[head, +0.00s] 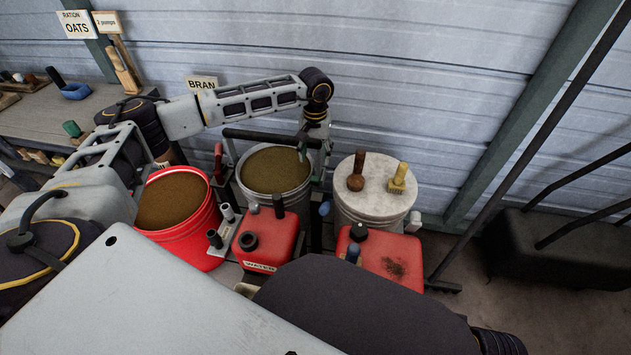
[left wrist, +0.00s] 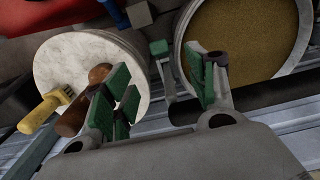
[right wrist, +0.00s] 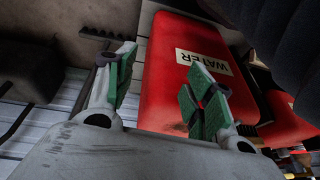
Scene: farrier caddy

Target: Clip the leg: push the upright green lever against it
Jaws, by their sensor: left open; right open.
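A green block on a grey stem, which looks like the green lever (left wrist: 159,48), shows in the left wrist view beside the rim of the metal bucket. My left gripper (left wrist: 158,88) is open, and the lever shows in the gap between its fingers, apart from them. In the head view my left gripper (head: 314,148) hangs at the right rim of the grain bucket (head: 272,171) and hides most of that spot. I cannot pick out the leg for certain. My right gripper (right wrist: 160,88) is open and empty above a red water can (right wrist: 180,62), far from the lever.
A white-topped drum (head: 374,214) with a brown-handled tool (head: 357,172) and a yellow brush (head: 399,178) stands right of my left gripper. A red bucket (head: 181,245) and red cans (head: 270,244) crowd the front. A black bar (head: 262,136) runs behind the grain bucket.

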